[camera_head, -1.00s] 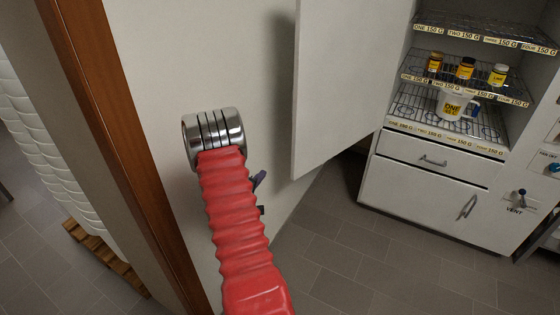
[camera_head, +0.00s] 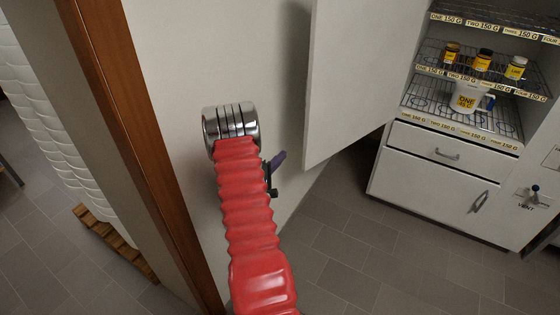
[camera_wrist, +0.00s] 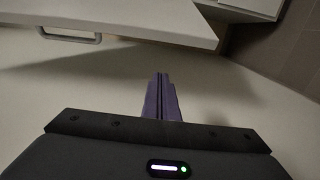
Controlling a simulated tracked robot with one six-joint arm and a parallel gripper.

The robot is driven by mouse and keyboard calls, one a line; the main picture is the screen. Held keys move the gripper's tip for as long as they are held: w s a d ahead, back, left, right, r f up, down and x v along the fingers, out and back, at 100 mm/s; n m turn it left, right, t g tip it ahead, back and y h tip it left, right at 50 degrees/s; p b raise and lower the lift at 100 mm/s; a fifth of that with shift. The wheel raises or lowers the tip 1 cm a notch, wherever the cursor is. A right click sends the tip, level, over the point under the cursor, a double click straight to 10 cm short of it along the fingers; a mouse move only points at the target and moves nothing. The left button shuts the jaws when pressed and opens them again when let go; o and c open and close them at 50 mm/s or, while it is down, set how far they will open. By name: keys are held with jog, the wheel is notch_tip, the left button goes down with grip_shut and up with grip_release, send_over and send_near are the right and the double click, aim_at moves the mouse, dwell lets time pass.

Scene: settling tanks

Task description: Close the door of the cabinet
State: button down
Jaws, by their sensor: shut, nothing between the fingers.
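The white cabinet (camera_head: 445,192) stands at the right in the head view, with its tall door (camera_head: 355,85) swung wide open to the left, near the pale wall. In the wrist view the door (camera_wrist: 150,22) crosses the top, and its handle (camera_wrist: 70,37) shows at the upper left. My gripper's purple fingers (camera_wrist: 162,98) are shut and empty, pointing toward the door's edge with a visible gap. In the head view my gripper (camera_head: 279,160) is partly hidden behind my red arm, left of and below the door's free edge.
Wire shelves inside the cabinet hold several jars (camera_head: 482,62) and a white jug (camera_head: 466,98). A drawer (camera_head: 455,150) and a lower door (camera_head: 430,190) below are shut. A brown wooden post (camera_head: 130,120) stands close at left. Grey floor (camera_head: 350,240) is clear before the cabinet.

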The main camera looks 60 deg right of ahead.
jog(key=s+d, duration=0.4)
jog(key=d, duration=0.1)
jog(key=shift+s+d, duration=0.2)
jog(key=shift+d, duration=0.1)
dwell(0.5)
jog(key=shift+a, duration=0.1)
